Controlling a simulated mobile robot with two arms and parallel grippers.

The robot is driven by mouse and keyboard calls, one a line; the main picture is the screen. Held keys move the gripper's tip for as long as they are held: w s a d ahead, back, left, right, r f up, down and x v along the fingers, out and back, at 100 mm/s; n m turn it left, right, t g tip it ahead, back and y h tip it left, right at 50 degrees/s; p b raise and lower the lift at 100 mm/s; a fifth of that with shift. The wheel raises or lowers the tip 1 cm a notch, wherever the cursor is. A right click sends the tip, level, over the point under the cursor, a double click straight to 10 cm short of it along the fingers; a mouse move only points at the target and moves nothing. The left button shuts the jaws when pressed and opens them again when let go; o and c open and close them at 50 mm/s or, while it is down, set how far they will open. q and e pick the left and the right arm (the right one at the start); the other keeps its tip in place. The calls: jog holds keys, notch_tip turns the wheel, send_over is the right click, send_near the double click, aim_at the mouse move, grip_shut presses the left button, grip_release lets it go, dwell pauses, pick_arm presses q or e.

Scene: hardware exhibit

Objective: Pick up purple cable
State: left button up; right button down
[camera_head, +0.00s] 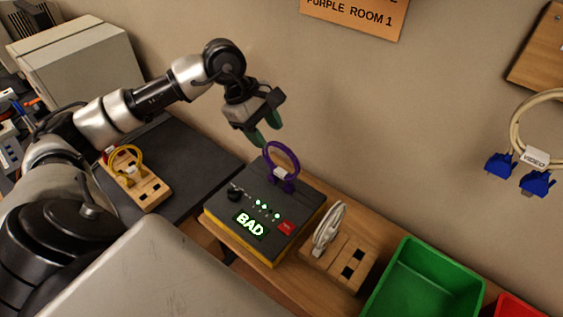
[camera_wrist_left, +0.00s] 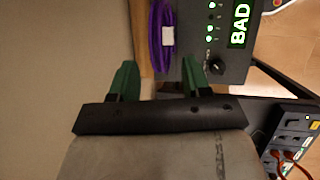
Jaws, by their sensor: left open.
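The purple cable (camera_head: 281,161) is a coiled loop with a white label, standing upright at the back edge of a dark tester box (camera_head: 225,205) that reads "BAD". My left gripper (camera_head: 262,138) hangs just above and to the left of the loop, with green fingers apart and nothing between them. In the left wrist view the purple cable (camera_wrist_left: 161,40) lies ahead of the open fingers (camera_wrist_left: 157,75), roughly between their lines and apart from them. My right gripper is not in view.
A wooden block with a yellow cable (camera_head: 150,190) is left of the box. A block with a white cable (camera_head: 327,235) and a green bin (camera_head: 425,275) are to the right. Blue-ended cables (camera_head: 533,160) hang on the wall. The wall is close behind the box.

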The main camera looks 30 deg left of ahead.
aim_at(276, 143)
pick_arm(q)
jog(key=shift+x, duration=0.85)
jog(key=shift+w+d+f+p, duration=0.1)
jog(key=shift+d+f+p, duration=0.1)
jog(key=shift+p, duration=0.25)
jog(key=p+x, duration=0.2)
jog(key=x, duration=0.2)
jog(key=shift+w+d, duration=0.1)
jog(key=shift+d, duration=0.1)
jog(key=shift+f, duration=0.3)
grip_shut()
